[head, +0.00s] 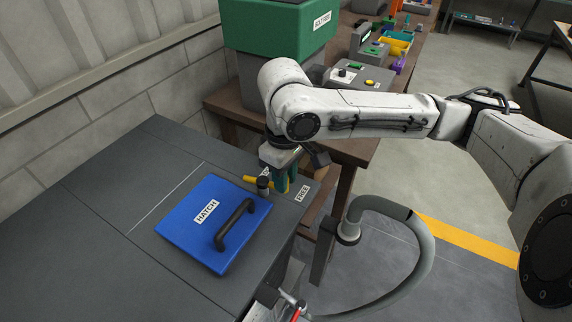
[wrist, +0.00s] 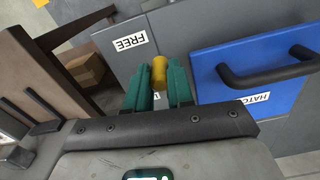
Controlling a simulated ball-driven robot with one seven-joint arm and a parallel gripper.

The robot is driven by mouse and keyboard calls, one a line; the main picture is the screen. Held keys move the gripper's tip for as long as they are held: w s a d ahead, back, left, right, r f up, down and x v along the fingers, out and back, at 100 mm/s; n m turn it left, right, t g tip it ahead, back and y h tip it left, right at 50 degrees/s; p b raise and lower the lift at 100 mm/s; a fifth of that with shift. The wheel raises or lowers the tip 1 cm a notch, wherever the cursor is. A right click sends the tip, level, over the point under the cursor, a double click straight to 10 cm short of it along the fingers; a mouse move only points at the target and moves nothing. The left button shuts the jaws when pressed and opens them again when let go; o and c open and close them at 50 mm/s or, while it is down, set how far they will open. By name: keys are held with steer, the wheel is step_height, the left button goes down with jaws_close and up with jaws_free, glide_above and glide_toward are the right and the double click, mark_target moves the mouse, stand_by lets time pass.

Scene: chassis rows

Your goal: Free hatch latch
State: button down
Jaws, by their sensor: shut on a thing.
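The blue hatch (head: 200,232), labelled HATCH, lies shut on the grey bench top and has a black handle (head: 234,224). The yellow latch (head: 250,180) stands at the hatch's far right corner by a dark pivot. My gripper (head: 281,182) points down at the latch with its green fingers. In the wrist view, the yellow latch end (wrist: 160,70) sits between the two green fingers, which are shut on it. The hatch (wrist: 240,72) is to the right there. A FREE label (head: 303,193) is beside the latch on the bench; it also shows in the wrist view (wrist: 130,41).
A grey bench top (head: 90,230) surrounds the hatch. A curved grey hose (head: 425,250) rises near the bench's right edge. Behind stands a brown table (head: 220,105) with a green-topped machine (head: 270,30) and several small parts. A brown box (wrist: 85,68) is below in the wrist view.

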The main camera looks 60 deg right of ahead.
steer(key=shift+a+m+p, duration=0.5)
steer(key=shift+m+p, duration=0.1)
steer(key=shift+m, duration=0.5)
steer(key=c, duration=1)
jaws_free()
steer(key=shift+r, duration=0.1)
step_height(320, 180, up, 11)
steer(key=shift+f+p, duration=0.2)
steer(key=shift+p, duration=0.25)
